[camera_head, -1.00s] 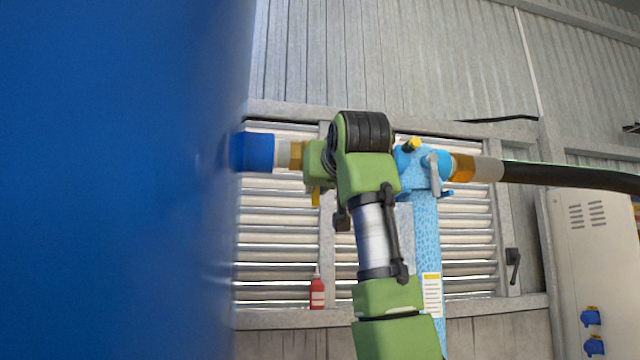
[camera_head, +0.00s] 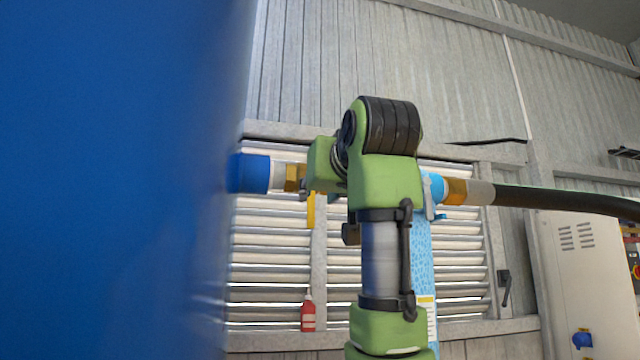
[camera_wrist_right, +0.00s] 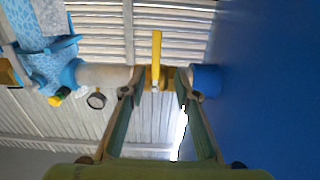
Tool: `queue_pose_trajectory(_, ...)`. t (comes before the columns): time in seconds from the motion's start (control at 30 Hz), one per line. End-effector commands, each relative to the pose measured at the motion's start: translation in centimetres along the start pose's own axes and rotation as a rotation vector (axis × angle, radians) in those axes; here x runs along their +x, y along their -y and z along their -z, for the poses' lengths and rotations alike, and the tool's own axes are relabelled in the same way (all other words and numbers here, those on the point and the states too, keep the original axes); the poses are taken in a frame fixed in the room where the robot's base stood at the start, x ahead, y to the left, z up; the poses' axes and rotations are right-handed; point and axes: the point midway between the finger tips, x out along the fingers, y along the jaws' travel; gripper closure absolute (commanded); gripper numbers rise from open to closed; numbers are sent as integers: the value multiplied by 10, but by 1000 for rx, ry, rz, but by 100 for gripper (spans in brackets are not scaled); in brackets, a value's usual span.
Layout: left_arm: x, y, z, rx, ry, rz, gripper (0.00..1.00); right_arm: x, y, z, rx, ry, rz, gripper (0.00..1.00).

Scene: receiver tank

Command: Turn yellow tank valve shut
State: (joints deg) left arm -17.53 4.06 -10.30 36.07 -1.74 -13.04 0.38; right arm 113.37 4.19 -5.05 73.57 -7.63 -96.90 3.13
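The yellow valve handle (camera_head: 311,210) hangs down from the brass valve (camera_head: 293,177) on the pipe beside the big blue tank (camera_head: 110,180). In the right wrist view, which looks upside down, the handle (camera_wrist_right: 156,50) points up, crosswise to the pipe. My right gripper (camera_wrist_right: 158,92) is open there. Its two fingers stand apart, one on each side of the brass valve, and seem empty; contact cannot be told. In the head view my green right arm hides much of this gripper (camera_head: 304,187). My left gripper is not in view.
A blue fitting (camera_head: 435,190) and a black hose (camera_head: 560,200) continue the pipe to the right, partly behind my arm. A small gauge (camera_wrist_right: 96,100) sits beside the pipe. A red bottle (camera_head: 308,315) stands on the ledge. The tank wall is close on the left.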

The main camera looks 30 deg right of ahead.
Motion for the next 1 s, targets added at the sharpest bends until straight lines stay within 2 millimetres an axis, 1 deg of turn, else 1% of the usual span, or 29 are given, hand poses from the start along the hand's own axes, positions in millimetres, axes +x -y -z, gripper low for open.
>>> queue_pose_trajectory(0.03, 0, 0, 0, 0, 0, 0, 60, -11, 1, 2, 0, -4, 1, 72)
queue_pose_trajectory(0.1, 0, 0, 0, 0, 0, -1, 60, -23, 2, 2, 0, -4, 1, 72)
queue_pose_trajectory(0.2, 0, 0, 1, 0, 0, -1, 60, -36, 4, 2, -1, -3, 1, 72)
queue_pose_trajectory(0.3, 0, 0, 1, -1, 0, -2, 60, -43, 6, 1, -2, -1, 1, 72)
queue_pose_trajectory(0.43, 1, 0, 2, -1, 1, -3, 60, -46, 8, 0, -4, 1, 0, 72)
queue_pose_trajectory(1.0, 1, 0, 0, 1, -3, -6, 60, -43, 13, 0, -6, 2, 0, 72)
